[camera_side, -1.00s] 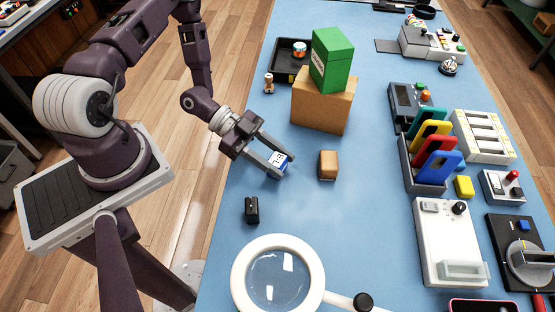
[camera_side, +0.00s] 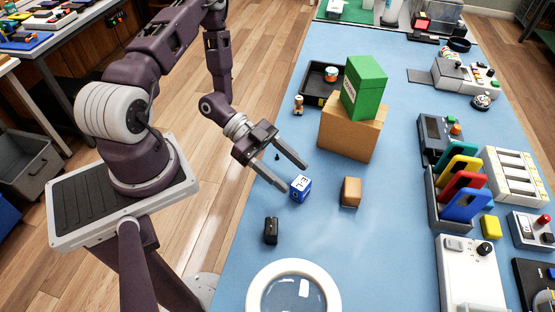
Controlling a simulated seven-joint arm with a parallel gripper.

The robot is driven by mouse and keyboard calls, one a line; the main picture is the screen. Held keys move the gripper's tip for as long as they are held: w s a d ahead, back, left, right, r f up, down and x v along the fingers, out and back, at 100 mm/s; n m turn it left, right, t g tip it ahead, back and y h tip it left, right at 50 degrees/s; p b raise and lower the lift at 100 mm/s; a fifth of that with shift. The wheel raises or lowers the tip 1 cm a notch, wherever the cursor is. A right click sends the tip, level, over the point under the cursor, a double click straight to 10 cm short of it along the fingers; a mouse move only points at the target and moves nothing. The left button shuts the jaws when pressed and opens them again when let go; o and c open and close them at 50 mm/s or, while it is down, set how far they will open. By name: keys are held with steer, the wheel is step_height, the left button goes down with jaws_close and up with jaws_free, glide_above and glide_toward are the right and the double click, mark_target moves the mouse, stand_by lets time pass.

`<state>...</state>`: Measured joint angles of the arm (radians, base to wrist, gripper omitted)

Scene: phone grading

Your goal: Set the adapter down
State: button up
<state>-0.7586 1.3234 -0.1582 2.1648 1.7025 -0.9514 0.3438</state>
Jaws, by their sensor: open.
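The adapter appears to be the small blue block with white markings (camera_side: 300,189), which sits on the blue table. My gripper (camera_side: 295,178) is open, its two fingers spread wide and pointing toward the lower right. The block is just beyond the fingertips, close to the lower one, and nothing is held. Whether a fingertip still touches the block is hard to tell.
A brown block (camera_side: 351,192) stands right of the adapter, and a small black item (camera_side: 271,231) lies below left. A cardboard box (camera_side: 352,130) carries a green box (camera_side: 363,88). A white-rimmed magnifier (camera_side: 263,287) is at the front. Table between these is bare.

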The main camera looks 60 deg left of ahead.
steer(key=v, duration=0.7)
steer(key=shift+a+r, duration=0.1)
steer(key=shift+a, duration=0.05)
steer(key=w+a+r+n+t+y, duration=0.1)
steer(key=w+a+r+y, duration=0.2)
steer(key=w+a+y, duration=0.15)
steer(key=w+a+r+n+y, duration=0.1)
steer(key=w+a+r+y, duration=0.1)
steer(key=w+a+y, duration=0.3)
step_height(320, 180, up, 13)
steer(key=a+n+t+y, duration=0.1)
steer(key=n+y, duration=0.3)
steer(key=y, duration=0.2)
steer(key=s+d+r+n+g+h, duration=0.1)
steer(key=s+d+r+n, duration=0.2)
steer(key=s+d, duration=0.4)
steer(key=s+d+r+n+h, duration=0.2)
steer(key=s+d+r+n, duration=0.2)
steer(key=s+d, duration=0.4)
steer(key=s+r, duration=0.1)
steer(key=s, duration=0.3)
steer(key=shift+s+r+n+g, duration=0.25)
steer(key=shift+n+g, duration=0.05)
steer(key=shift+g, duration=0.1)
